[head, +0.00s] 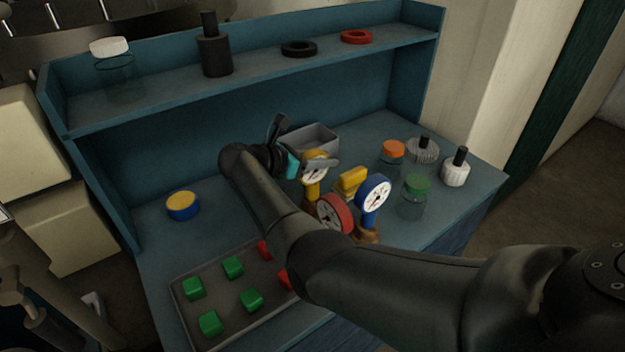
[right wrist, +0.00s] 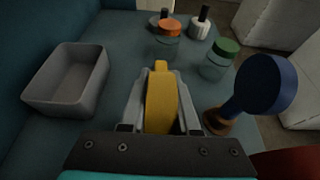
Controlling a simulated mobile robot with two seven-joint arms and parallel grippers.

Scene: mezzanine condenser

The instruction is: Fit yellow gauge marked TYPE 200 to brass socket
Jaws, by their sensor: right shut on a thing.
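My right gripper (head: 300,158) reaches over the bench and is shut on a yellow gauge (head: 315,170) with a white dial; its edge shows between the fingers in the right wrist view (right wrist: 161,102). The lettering is too small to read. A second yellow piece (head: 350,183) is just right of it. A blue gauge (head: 374,191) stands upright on a brown, brass-like base (head: 368,236), also seen in the right wrist view (right wrist: 225,122). A red gauge (head: 335,213) is in front, partly behind my right arm. I cannot tell whether the held gauge touches a socket. I do not see my left gripper.
A grey open bin (head: 318,137) is behind the gripper. Jars with orange (head: 393,149) and green (head: 417,184) lids stand to the right. A tray (head: 180,303) holds green and red blocks at the front. A yellow-and-blue disc (head: 183,206) lies left, with free bench around it.

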